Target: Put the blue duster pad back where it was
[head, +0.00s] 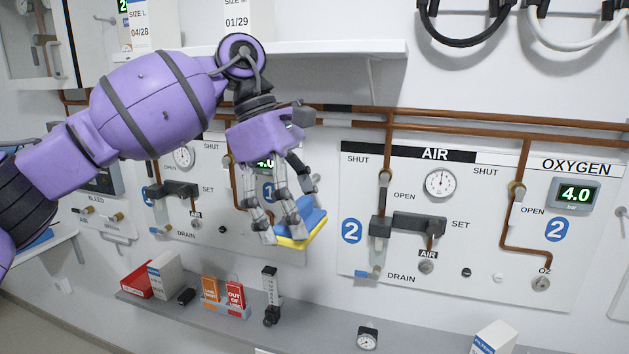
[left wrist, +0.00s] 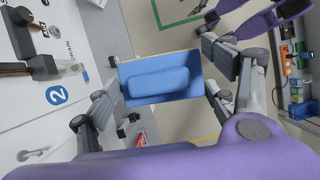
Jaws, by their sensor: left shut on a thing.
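The blue duster pad (head: 311,214) has a blue raised block on top and a yellow edge below. My left gripper (head: 290,222) is shut on it and holds it in the air, in front of the wall panel. In the left wrist view the pad (left wrist: 160,80) lies between the fingers (left wrist: 163,88), its blue face toward the camera. The spot it came from cannot be made out.
A grey ledge (head: 330,325) runs below the panels, holding a red box (head: 137,280), orange signs, a flowmeter (head: 270,295) and a gauge (head: 367,338). Panel 2 (head: 450,215) with valves and copper pipes is at the right. A white shelf (head: 330,48) is above.

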